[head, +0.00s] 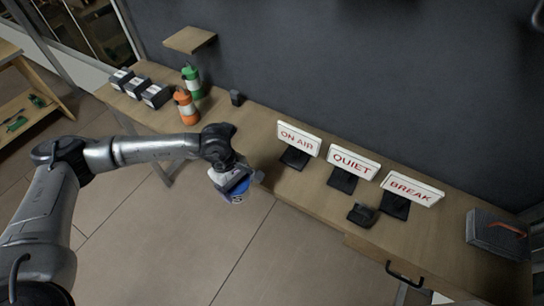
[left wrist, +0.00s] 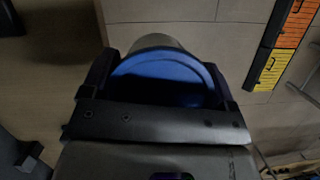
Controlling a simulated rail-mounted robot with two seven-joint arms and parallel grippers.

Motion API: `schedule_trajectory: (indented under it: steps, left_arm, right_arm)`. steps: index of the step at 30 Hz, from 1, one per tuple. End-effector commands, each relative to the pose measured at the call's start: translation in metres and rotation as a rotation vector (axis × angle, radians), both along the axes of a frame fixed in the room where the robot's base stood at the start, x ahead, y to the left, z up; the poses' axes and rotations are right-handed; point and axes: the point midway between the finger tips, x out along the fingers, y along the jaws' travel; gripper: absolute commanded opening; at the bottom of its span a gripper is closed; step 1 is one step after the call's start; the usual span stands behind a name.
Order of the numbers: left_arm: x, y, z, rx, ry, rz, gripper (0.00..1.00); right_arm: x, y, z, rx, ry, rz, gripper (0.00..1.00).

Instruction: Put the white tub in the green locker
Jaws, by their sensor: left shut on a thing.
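My left gripper (head: 234,184) is shut on the white tub (head: 238,192), which shows a blue face and a pale side. It holds the tub in the air just in front of the long table's front edge. In the left wrist view the tub's round blue lid (left wrist: 165,80) sits between the two dark fingers of the gripper (left wrist: 160,90), and a pale grey rim shows behind it. The green locker is not clearly seen in either view. My right gripper is not in view.
Orange and yellow panels with black handles (left wrist: 290,30) stand at the upper right of the left wrist view. The long table (head: 265,120) carries several signs, an orange bottle (head: 185,107), a green bottle (head: 192,82) and dark boxes. Open floor (head: 150,235) lies in front.

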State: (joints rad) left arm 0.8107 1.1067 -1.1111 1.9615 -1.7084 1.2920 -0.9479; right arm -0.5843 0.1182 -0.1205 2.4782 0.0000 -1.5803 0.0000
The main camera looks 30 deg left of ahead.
Motion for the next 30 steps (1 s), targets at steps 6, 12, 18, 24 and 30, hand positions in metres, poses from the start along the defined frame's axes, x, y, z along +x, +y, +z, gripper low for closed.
schedule_trajectory:
  steps: [6, 12, 18, 24, 30]
  left_arm:
    - [-0.001, 0.018, -0.040, -0.001, 0.000, 0.150, 0.54]
    - [0.022, 0.023, -0.044, -0.003, -0.004, 0.190, 0.54]
    - [0.073, 0.025, -0.043, -0.003, -0.003, 0.192, 0.54]
    - [0.115, 0.028, -0.044, -0.002, -0.002, 0.189, 0.54]
    - [0.137, 0.030, -0.045, -0.001, -0.002, 0.187, 0.54]
  right_arm:
    - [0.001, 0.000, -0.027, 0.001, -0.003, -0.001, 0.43]
    - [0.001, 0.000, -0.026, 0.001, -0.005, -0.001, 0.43]
    - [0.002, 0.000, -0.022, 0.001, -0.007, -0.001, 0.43]
    - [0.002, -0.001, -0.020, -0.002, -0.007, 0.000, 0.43]
    - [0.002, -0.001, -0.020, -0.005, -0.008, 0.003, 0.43]
